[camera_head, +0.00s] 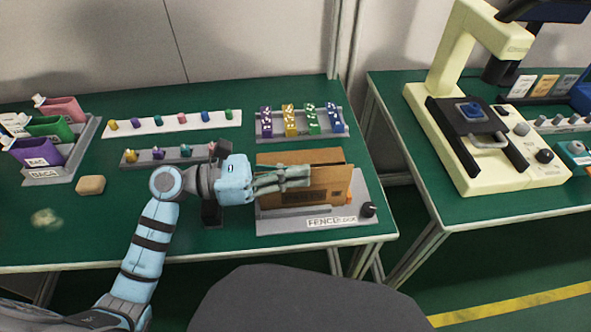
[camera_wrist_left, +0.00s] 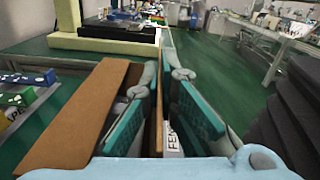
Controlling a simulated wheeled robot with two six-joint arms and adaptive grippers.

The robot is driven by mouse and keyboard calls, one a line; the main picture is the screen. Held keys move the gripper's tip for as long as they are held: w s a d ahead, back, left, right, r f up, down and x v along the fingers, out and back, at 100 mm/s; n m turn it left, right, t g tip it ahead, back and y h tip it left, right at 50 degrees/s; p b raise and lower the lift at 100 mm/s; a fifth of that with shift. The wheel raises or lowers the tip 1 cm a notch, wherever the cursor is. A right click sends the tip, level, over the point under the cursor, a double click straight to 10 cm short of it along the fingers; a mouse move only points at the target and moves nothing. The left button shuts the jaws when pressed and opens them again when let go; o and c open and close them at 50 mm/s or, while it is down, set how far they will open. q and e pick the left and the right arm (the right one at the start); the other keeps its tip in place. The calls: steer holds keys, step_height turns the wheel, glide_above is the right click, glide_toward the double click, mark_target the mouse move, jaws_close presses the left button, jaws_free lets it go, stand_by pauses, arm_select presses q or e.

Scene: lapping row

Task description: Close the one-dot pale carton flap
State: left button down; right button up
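A brown cardboard carton (camera_head: 333,193) stands on a grey fixture plate (camera_head: 300,224) labelled FENCE. One upright panel (camera_head: 300,157) rises behind my fingers, and the front wall shows a dark printed label. No dot mark can be made out. My left gripper (camera_head: 290,178) reaches in from the left over the carton and hides part of it. In the left wrist view, the gripper (camera_wrist_left: 166,80) has its teal-padded fingers apart, with a thin brown panel (camera_wrist_left: 159,100) edge-on between them. A wide brown panel (camera_wrist_left: 75,120) lies left of the fingers. My right gripper is not in view.
A black knob (camera_head: 368,210) sits at the plate's right corner. Racks of small coloured parts (camera_head: 301,123) stand behind the carton. Bins (camera_head: 50,140) and a tan block (camera_head: 90,185) are at left. A cream machine (camera_head: 480,120) stands on the right table.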

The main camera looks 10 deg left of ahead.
arm_select(q)
steer(key=shift+w+a+n+p, duration=0.15)
steer(key=shift+n+p, duration=0.1)
steer(key=shift+n, duration=0.35)
steer(key=shift+w+d+n+p, duration=0.15)
steer(key=shift+n+p, duration=0.1)
steer(key=shift+n, duration=0.35)
steer(key=shift+a, duration=0.1)
steer(key=c, duration=1.9)
jaws_free()
steer(key=v, duration=1.2)
steer(key=shift+w, duration=0.1)
